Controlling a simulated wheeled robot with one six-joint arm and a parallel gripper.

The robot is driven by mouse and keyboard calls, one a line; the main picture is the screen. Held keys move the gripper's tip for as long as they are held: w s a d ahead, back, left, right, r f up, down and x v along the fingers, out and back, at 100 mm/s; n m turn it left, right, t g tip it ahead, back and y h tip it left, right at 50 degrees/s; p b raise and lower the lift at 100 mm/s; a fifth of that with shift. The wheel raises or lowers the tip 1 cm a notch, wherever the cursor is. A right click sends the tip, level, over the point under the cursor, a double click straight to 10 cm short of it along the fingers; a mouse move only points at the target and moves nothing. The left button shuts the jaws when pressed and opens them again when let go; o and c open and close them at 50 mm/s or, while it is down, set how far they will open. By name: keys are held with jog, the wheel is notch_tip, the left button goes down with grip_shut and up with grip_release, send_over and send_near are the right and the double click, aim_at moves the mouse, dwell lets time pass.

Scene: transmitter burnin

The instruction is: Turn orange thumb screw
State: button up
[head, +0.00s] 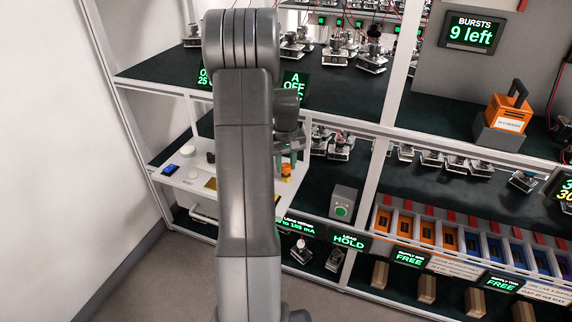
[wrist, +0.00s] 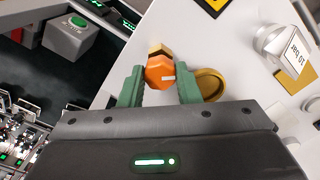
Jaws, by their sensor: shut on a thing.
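The orange thumb screw (wrist: 160,72) shows in the wrist view as a faceted orange knob with a small pale label. It sits between the two green fingers of my gripper (wrist: 160,88), which are shut on it. In the head view the orange screw (head: 286,169) is a small patch beside the green fingertips of my gripper (head: 290,158), over the white panel. A brown block-like part shows just behind the screw in the wrist view. My arm hides much of the panel in the head view.
On the white panel (head: 185,180) a brass ring (wrist: 210,82) lies close right of the fingers, and a silver cylinder marked "10 bar" (wrist: 280,45) stands further right. A grey box with a green button (head: 342,205) stands on the shelf. Several orange and blue bins (head: 427,232) are at right.

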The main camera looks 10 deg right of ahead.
aim_at(286, 165)
jog(key=m, duration=0.4)
jog(key=shift+m, duration=0.3)
jog(key=shift+r+m+b, duration=0.1)
jog(key=shift+m+b, duration=0.2)
jog(key=shift+m, duration=1.6)
jog(key=shift+w, duration=0.1)
jog(key=o, duration=1)
notch_tip(286, 165, up, 14)
jog(key=shift+f, duration=0.1)
jog(key=shift+f, duration=0.1)
notch_tip(286, 165, down, 14)
jog(key=shift+r, duration=0.1)
